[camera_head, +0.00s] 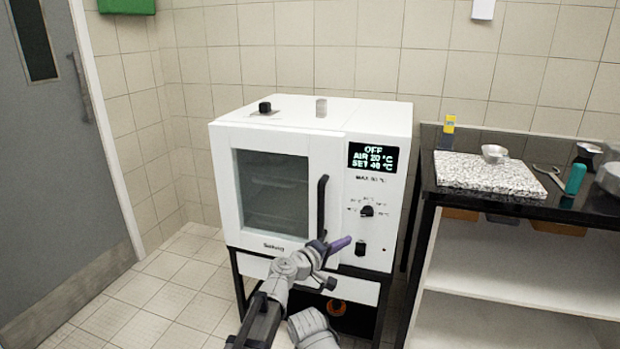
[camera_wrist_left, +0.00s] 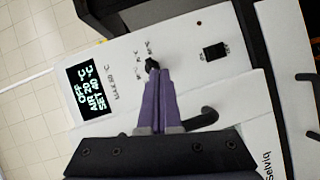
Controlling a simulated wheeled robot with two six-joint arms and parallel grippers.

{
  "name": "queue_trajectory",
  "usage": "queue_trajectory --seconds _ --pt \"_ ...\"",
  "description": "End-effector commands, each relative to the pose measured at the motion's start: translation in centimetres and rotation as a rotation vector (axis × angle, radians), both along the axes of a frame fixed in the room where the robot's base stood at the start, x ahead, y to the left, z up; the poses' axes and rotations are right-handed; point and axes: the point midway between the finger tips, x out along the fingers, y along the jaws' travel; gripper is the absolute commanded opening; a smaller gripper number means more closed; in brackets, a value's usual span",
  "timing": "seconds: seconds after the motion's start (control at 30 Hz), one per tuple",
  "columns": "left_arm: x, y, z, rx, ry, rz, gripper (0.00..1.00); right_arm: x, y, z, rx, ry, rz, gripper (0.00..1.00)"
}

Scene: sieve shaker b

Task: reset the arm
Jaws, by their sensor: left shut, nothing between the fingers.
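My left gripper (camera_head: 341,244) is in front of the lower right of a white oven (camera_head: 386,249). Its purple fingers (camera_wrist_left: 161,99) are together with nothing between them. In the left wrist view, the fingertips point toward the black dial (camera_wrist_left: 152,63) on the oven panel; I cannot tell whether they touch it. The dial also shows in the head view (camera_head: 367,211), above and right of the fingertips. The display (camera_head: 372,158) reads OFF, AIR 20 °C, SET 40 °C. The oven door is shut. My right gripper is not in view.
A black switch (camera_head: 360,248) sits below the dial, close to the fingers. The black door handle (camera_head: 322,207) stands out left of the panel. A dark bench (camera_head: 450,193) with a speckled slab (camera_head: 470,172) is at the right. Tiled floor (camera_head: 150,300) is open at the left.

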Motion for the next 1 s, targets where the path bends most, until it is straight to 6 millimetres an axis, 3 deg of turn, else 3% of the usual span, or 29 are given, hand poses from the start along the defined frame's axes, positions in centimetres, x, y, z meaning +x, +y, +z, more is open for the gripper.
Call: queue_trajectory --seconds 0.03,0.2,0.3,0.4,0.6,0.9,0.93,1.0 --pt "-2.0 1.9 -1.7 0.106 -0.009 -0.038 0.0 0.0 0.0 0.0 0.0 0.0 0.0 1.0" --pt "-7.7 8.9 -9.0 0.515 0.043 -0.187 0.0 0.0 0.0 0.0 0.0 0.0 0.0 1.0" --pt "-11.0 14.0 -12.8 0.73 0.122 -0.25 0.0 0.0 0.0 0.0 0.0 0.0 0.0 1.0" --pt "-13.8 18.6 -15.3 0.894 0.21 -0.292 0.0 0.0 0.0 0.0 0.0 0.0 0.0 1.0" --pt "-18.0 25.2 -17.8 1.1 0.358 -0.33 0.0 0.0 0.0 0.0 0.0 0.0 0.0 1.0" --pt "-23.2 32.4 -19.0 1.3 0.552 -0.35 0.0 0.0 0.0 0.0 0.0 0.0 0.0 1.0" --pt "-23.7 33.1 -19.0 1.317 0.571 -0.351 0.0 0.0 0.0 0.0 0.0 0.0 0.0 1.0" --pt "-24.0 31.7 -19.0 1.338 0.562 -0.388 0.0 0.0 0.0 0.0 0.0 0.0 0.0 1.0"
